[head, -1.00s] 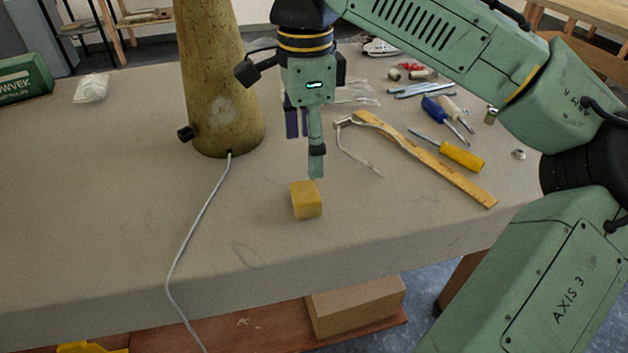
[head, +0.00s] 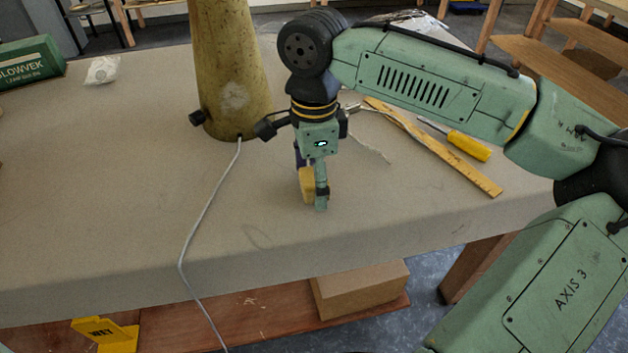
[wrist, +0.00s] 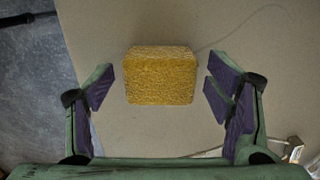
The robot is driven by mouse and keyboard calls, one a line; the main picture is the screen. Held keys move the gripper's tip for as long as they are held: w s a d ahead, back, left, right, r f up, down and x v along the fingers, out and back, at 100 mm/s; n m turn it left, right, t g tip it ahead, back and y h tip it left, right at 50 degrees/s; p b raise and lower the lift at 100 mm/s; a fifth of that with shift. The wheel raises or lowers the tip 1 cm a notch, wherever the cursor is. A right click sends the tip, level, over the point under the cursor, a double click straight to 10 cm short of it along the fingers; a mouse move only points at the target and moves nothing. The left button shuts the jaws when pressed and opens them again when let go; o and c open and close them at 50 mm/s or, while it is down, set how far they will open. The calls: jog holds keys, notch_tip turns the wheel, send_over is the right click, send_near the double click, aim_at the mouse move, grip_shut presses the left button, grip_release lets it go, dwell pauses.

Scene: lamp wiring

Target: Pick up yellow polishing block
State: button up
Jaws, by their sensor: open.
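The yellow polishing block (wrist: 160,76) sits on the table between the open fingers of my gripper (wrist: 159,88) in the wrist view. A gap shows on each side of the block, so the purple pads appear not to touch it. In the head view my gripper (head: 310,190) is lowered around the block (head: 306,186), near the table surface. The green finger hides part of the block there.
A tall yellowish lamp column (head: 230,75) stands behind and left, with a white cable (head: 205,215) running over the table's front edge. A wooden ruler (head: 450,155) and a yellow screwdriver (head: 468,145) lie to the right.

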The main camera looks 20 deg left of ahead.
jog(key=c, duration=1)
jog(key=shift+c, duration=0.2)
